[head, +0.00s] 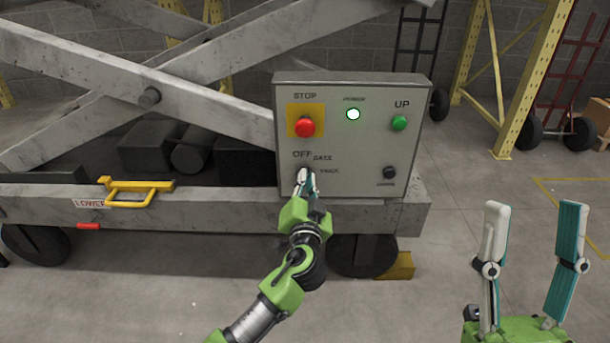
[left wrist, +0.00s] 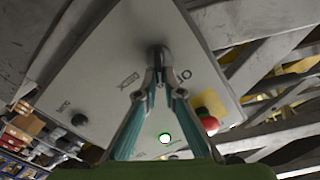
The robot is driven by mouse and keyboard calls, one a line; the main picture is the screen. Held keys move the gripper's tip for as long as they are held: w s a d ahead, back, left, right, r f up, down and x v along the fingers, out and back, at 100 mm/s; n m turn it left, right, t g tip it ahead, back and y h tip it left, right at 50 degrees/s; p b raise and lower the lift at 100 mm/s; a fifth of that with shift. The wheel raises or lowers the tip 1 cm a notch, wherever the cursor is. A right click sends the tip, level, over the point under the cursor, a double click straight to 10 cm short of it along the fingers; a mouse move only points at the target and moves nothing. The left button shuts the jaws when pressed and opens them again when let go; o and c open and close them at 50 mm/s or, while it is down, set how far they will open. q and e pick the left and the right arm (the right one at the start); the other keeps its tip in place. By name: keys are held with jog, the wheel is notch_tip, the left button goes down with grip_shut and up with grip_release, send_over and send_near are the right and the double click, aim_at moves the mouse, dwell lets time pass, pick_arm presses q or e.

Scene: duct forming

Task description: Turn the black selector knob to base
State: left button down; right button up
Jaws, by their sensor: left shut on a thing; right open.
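The black selector knob (left wrist: 156,52) is on the lower left of the grey control box (head: 345,165), near the printed word OFF. In the head view my left gripper (head: 306,180) covers most of the knob. The left wrist view shows its two fingertips (left wrist: 159,72) close together on the knob, shut on it. Which way the knob points cannot be told, and the smaller labels beside it are blurred. My right gripper (head: 526,240) is open and empty at the lower right, away from the box.
The box also carries a red STOP button (head: 305,127), a lit lamp (head: 353,114), a green UP button (head: 399,123) and a small black button (head: 390,173). A yellow handle (head: 130,192) lies left on the lift's frame.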

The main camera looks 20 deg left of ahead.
pick_arm(q)
jog(key=shift+w+a+r+m+p, duration=0.1)
jog(key=shift+r+m+p, duration=0.1)
jog(key=shift+m, duration=0.35)
jog(key=shift+w+r+m+p, duration=0.1)
jog(key=shift+m+p, duration=0.05)
jog(key=shift+m, duration=0.4)
pick_arm(e)
jog(key=shift+w+a+f+g+h, duration=0.15)
jog(key=shift+w+f+g, duration=0.35)
jog(key=shift+w, duration=0.25)
jog(key=shift+w+a+f+g+h, duration=0.1)
jog(key=shift+w+f+g, duration=0.4)
jog(key=shift+w, duration=0.3)
jog(key=shift+w+a+f+g+h, duration=0.15)
jog(key=shift+w+f+g, duration=0.25)
jog(key=shift+w+f, duration=0.3)
jog(key=shift+r, duration=0.1)
pick_arm(q)
jog(key=c, duration=1.9)
grip_release()
jog(key=shift+o, duration=0.3)
jog(key=shift+w+f, duration=0.2)
jog(key=shift+f, duration=0.2)
pick_arm(e)
jog(key=shift+w, duration=0.3)
pick_arm(q)
jog(key=shift+s, duration=0.15)
